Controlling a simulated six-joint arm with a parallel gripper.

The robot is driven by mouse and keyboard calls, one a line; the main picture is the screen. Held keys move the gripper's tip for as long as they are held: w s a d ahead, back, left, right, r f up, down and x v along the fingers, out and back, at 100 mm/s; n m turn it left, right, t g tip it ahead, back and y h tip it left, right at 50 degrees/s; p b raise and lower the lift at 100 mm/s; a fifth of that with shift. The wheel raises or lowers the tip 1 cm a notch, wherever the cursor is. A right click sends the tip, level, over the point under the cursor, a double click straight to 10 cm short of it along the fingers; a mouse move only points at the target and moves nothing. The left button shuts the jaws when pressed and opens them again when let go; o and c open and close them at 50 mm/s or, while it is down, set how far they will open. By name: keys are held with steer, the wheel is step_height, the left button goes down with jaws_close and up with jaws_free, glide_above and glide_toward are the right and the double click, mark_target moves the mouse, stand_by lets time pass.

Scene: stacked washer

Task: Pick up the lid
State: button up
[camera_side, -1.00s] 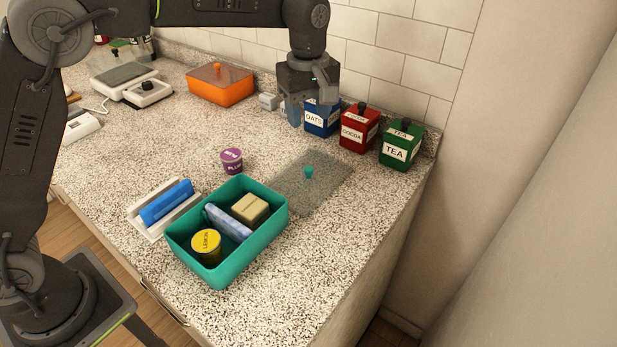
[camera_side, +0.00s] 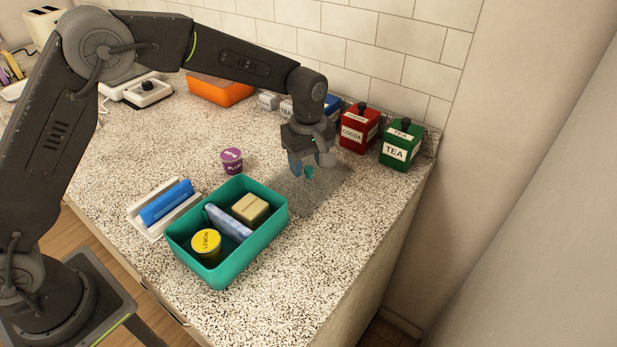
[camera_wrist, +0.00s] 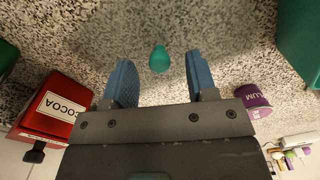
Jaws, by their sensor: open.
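The lid (camera_side: 326,196) is a flat, see-through grey sheet lying on the counter beside the teal tub, with a small teal knob (camera_side: 308,172). In the wrist view the knob (camera_wrist: 160,60) shows just beyond the fingertips, roughly midway between them. My gripper (camera_side: 302,170) is open and empty over the lid, with its blue finger pads (camera_wrist: 158,72) on either side of the knob's line. The arm hides the lid's far part in the side view. I cannot tell the exact height of the fingertips above the knob.
The teal tub (camera_side: 272,225) holds a yellow lemon cup, a blue-white packet and a tan block. A purple plum cup (camera_side: 231,161) stands left of the lid. Red cocoa (camera_side: 359,130) and green tea (camera_side: 401,145) canisters stand behind it. Counter in front of the lid is clear.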

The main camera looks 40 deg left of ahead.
step_height(320, 180, down, 2)
jaws_close()
stand_by(0.6)
steer(key=shift+r, duration=0.15)
